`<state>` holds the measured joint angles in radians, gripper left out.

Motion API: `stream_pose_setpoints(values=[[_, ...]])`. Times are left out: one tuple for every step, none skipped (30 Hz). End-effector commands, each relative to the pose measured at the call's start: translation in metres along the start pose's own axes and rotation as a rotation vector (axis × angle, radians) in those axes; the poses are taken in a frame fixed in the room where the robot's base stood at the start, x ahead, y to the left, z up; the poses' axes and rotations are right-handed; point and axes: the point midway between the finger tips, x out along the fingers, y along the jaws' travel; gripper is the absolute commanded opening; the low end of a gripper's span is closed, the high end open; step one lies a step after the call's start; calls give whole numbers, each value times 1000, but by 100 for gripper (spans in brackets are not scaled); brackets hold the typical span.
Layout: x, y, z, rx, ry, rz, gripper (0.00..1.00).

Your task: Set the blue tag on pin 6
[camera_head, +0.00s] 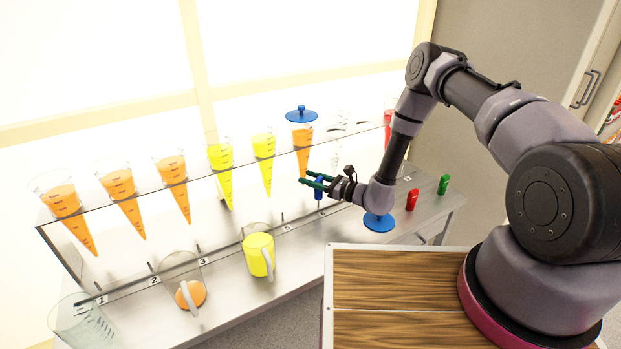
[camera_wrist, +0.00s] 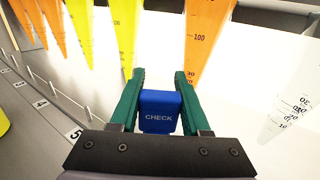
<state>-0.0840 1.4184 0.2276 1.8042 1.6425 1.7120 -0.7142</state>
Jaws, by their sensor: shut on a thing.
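The blue tag (camera_head: 319,188), marked CHECK, is held between the green fingers of my gripper (camera_head: 311,179). In the wrist view the blue tag (camera_wrist: 160,112) sits upright between the two fingers of my gripper (camera_wrist: 158,78). My gripper is shut on it, near the rail of pins in front of the cone row. The label 5 (camera_wrist: 75,135) shows at the left of the wrist view, with thin pins beyond it. Pin 6 itself I cannot make out; a small label (camera_head: 335,213) below the gripper is too small to read surely.
Cones of orange and yellow juice hang in a clear shelf (camera_head: 140,178). A blue lid (camera_head: 301,115) tops one cone. A yellow jug (camera_head: 258,254) and clear jugs stand in front. A red tag (camera_head: 411,199), a green tag (camera_head: 444,184) and a blue disc (camera_head: 379,222) are at the right.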

Motion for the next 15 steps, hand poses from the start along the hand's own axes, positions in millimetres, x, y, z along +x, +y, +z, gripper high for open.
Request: stream_pose_setpoints(values=[[0,0,-1,0,0,0,0],[0,0,-2,0,0,0,0],[0,0,-3,0,0,0,0],[0,0,-3,-1,-1,0,0],[0,0,-4,-1,-1,0,0],[0,0,-5,0,-1,0,0],[0,0,-5,0,0,0,0],[0,0,-6,0,0,0,0],[0,0,-7,0,0,0,0],[0,0,-8,0,0,0,0],[0,0,-8,0,0,0,0],[0,0,-10,0,0,0,0],[0,0,-10,1,0,0,0],[0,0,-11,0,0,0,0],[0,0,-12,1,0,0,0]])
